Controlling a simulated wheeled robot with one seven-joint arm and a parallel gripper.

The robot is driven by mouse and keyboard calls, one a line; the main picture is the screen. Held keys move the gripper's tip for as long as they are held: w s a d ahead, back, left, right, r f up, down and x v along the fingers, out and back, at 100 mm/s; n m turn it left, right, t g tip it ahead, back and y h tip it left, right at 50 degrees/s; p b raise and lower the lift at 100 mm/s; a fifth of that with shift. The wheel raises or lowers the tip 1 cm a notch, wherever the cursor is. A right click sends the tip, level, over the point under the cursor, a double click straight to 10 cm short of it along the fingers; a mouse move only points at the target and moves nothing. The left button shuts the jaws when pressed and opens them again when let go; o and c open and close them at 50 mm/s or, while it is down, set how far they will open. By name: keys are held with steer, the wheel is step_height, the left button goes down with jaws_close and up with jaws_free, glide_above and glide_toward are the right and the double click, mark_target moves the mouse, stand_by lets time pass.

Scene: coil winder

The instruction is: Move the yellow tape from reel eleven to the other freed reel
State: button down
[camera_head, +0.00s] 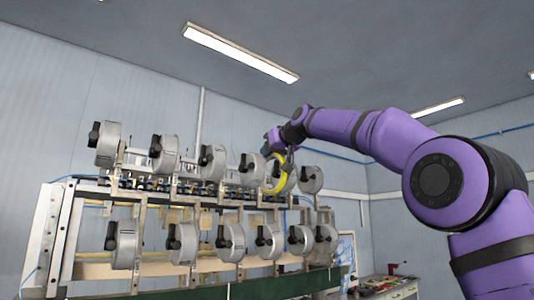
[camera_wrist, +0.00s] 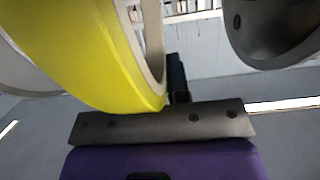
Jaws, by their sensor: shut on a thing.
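The yellow tape (camera_head: 275,175) is a ring at the fifth reel (camera_head: 289,178) from the left in the upper row; I cannot tell whether it sits around that reel or just in front of it. In the wrist view the yellow tape (camera_wrist: 100,50) is large, with a pale inner side. My gripper (camera_head: 284,158) is at the tape's upper right edge and shut on it. In the wrist view a dark finger of my gripper (camera_wrist: 178,82) stands right beside the tape; the grip itself is partly hidden. No reel numbers are readable.
The winder frame (camera_head: 62,235) carries two rows of grey reels with black knobs. Another upper reel (camera_head: 311,179) is close on the right, and a grey reel also shows in the wrist view (camera_wrist: 270,35). A cluttered bench (camera_head: 385,287) stands at lower right.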

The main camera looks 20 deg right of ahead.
steer(key=shift+w+d, duration=0.35)
steer(key=shift+d, duration=0.45)
steer(key=shift+w+d, duration=0.3)
steer(key=shift+d, duration=0.5)
steer(key=c, duration=1.4)
jaws_free()
steer(key=shift+o, duration=0.2)
steer(key=shift+r+v, duration=0.15)
steer(key=shift+v, duration=1.4)
steer(key=shift+r+v, duration=0.1)
steer(key=shift+v, duration=1.45)
steer(key=shift+w, duration=0.1)
steer(key=o, duration=0.6)
steer(key=shift+c, duration=0.2)
